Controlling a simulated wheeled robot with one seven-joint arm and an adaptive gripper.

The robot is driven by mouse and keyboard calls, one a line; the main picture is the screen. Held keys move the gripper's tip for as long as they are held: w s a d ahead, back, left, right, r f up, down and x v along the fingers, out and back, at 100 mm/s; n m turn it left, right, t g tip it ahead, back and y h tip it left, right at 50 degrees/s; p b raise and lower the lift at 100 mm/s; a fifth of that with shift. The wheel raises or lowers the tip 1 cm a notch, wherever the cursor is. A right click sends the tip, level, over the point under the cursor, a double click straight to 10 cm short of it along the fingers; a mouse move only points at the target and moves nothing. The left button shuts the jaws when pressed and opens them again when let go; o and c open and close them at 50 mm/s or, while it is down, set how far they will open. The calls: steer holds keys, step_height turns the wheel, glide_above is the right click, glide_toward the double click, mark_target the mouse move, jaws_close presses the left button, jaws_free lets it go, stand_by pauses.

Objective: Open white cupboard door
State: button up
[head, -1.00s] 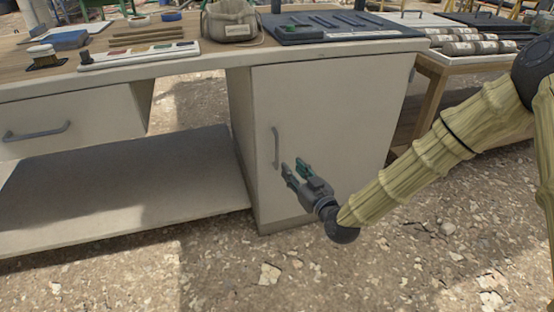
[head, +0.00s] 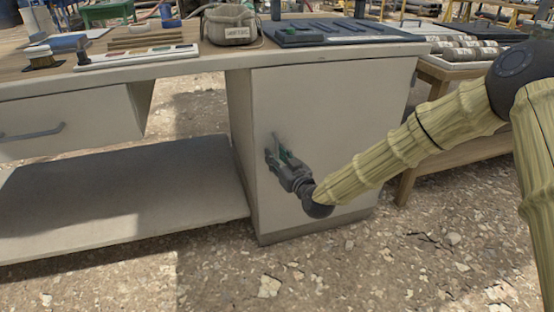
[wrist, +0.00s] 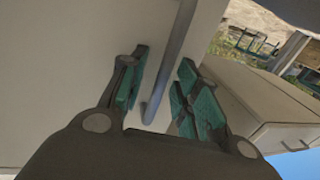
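The white cupboard door (head: 330,120) is shut under the right part of the workbench. Its grey vertical bar handle (wrist: 172,60) runs between my two green-padded fingers in the wrist view. My gripper (head: 276,150) is at the handle near the door's left edge in the head view and hides most of the handle there. The fingers (wrist: 160,85) are open, one on each side of the bar, with gaps visible between the pads and the bar.
The workbench top (head: 205,60) holds a canvas bag (head: 232,24), a dark tool tray (head: 335,32) and other items. A drawer (head: 70,125) and low shelf (head: 120,195) are to the left. A wooden table (head: 440,75) stands right. Gravelly ground in front is clear.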

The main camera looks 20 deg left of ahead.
jaws_close()
